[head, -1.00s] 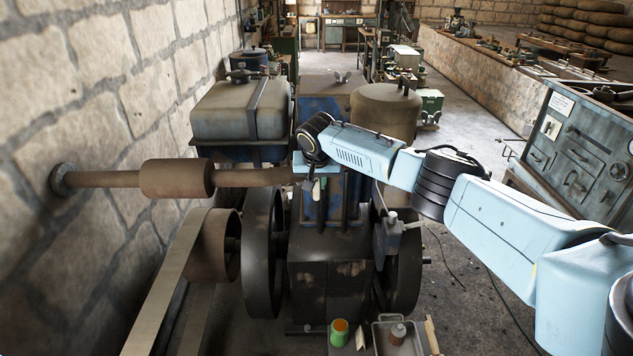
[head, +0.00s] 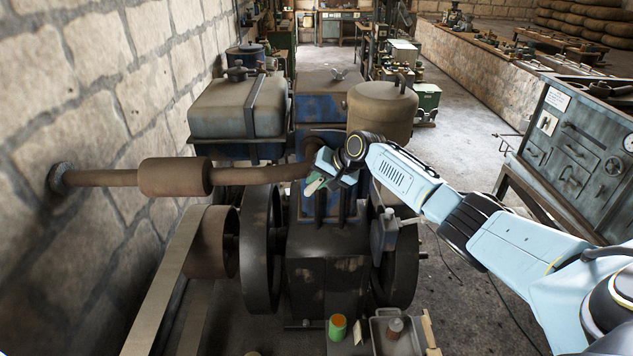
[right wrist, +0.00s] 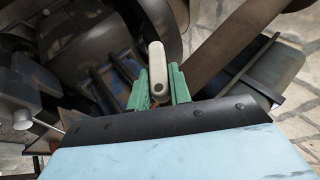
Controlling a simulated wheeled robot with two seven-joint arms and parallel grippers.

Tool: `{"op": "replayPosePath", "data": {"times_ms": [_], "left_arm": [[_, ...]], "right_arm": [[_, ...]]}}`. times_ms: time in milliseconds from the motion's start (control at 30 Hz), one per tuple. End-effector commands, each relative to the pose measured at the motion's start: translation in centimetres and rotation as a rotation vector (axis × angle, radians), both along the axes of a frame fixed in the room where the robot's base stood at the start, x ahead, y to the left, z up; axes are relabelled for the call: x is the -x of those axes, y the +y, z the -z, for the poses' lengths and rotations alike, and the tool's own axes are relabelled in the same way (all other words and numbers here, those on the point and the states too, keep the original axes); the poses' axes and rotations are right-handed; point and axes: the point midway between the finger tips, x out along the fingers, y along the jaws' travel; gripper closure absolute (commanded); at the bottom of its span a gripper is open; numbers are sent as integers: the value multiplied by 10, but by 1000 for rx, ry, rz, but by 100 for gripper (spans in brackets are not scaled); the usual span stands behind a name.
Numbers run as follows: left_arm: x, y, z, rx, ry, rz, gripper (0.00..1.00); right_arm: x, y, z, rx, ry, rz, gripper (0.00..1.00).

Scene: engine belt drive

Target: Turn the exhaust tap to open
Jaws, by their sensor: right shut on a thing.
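My right gripper (head: 316,184) is at the engine end of the rusty exhaust pipe (head: 255,175), in front of the blue engine block (head: 318,108). In the right wrist view its green fingers (right wrist: 163,88) are shut on a pale, rounded handle (right wrist: 157,66), which looks like the lever of the exhaust tap. The handle sticks out beyond the fingers. The tap's body is hidden behind the gripper and cannot be made out. My left gripper is not in view.
A muffler (head: 175,177) sits on the pipe toward the stone wall. A square tank (head: 238,107) and a round tank (head: 382,113) flank the engine top. Flywheels (head: 262,250) stand below.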

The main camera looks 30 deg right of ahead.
Motion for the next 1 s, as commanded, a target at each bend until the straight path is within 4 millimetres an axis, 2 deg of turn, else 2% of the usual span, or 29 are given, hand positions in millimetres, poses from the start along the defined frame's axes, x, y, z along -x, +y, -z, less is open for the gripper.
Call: {"op": "replayPosePath", "data": {"times_ms": [33,267,700,1000], "left_arm": [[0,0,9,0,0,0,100],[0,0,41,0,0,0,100],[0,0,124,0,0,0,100],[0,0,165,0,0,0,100]], "right_arm": [[1,-2,6,-43,-24,4,100],[2,-4,11,-229,-141,3,100],[4,-7,20,-568,-351,2,100],[4,-7,20,-732,-451,0,100]]}}
